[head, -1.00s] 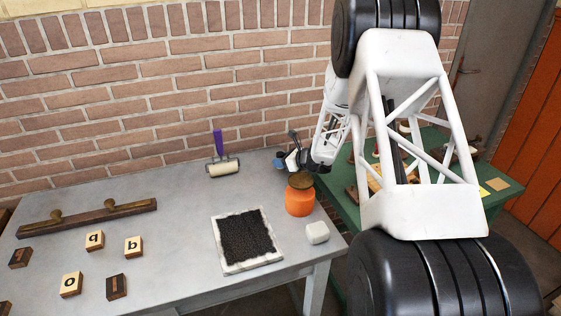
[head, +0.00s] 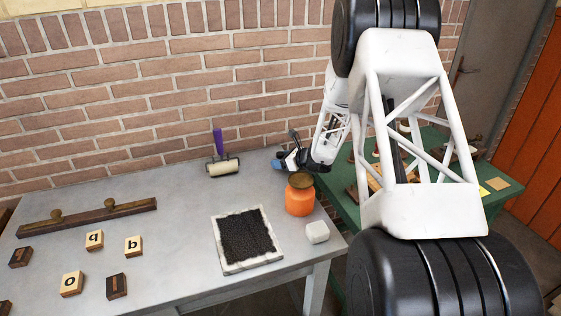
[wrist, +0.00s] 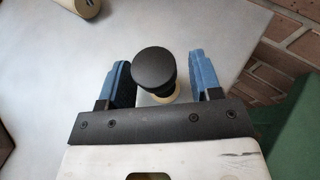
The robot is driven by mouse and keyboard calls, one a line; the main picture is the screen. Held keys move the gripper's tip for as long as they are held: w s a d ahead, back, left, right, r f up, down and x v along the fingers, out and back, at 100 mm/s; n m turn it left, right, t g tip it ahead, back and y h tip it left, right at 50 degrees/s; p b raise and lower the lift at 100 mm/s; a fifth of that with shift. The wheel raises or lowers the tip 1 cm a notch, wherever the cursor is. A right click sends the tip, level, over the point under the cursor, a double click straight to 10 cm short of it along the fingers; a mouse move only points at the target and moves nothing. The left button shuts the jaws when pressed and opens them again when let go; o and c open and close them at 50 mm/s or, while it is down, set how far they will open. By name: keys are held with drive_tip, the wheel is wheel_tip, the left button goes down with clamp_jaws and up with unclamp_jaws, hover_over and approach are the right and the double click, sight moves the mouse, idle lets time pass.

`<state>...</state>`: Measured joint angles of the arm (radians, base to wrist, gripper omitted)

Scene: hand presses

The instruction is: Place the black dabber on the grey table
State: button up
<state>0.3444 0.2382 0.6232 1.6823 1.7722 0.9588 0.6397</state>
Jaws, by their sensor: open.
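The black dabber (wrist: 154,68) shows in the wrist view as a round black knob above a pale base, over the grey table (wrist: 60,70). My gripper (wrist: 162,80) is open, with one blue finger on each side of the dabber and a visible gap at both sides. The knob hides much of the base, so its contact with the table is unclear. In the head view my gripper (head: 287,160) is at the far right end of the grey table (head: 150,225); I cannot make out the dabber there.
The purple-handled roller (head: 222,167) lies left of my gripper. An orange jar (head: 300,201), a white block (head: 317,232) and a black pad (head: 245,237) are nearer. Letter blocks (head: 133,246) lie left. A green table (head: 495,205) adjoins at right, beside the brick wall (head: 150,110).

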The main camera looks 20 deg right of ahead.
drive_tip(key=v, duration=1.2)
drive_tip(key=shift+r, duration=0.15)
idle(0.4)
drive_tip(key=s+a+r+n+g+h, duration=0.1)
drive_tip(key=s+a+r+n+g, duration=0.6)
drive_tip(key=s+a+r+n, duration=1)
drive_tip(key=s+a+r+n+h, duration=0.2)
drive_tip(key=s+n+h, duration=0.2)
drive_tip(key=s, duration=1)
drive_tip(key=s+a+r+n+h, duration=0.2)
drive_tip(key=s+n+h, duration=0.2)
drive_tip(key=s, duration=1.1)
drive_tip(key=shift+a+n+g, duration=0.4)
drive_tip(key=shift+n, duration=1)
drive_tip(key=shift+r, duration=0.1)
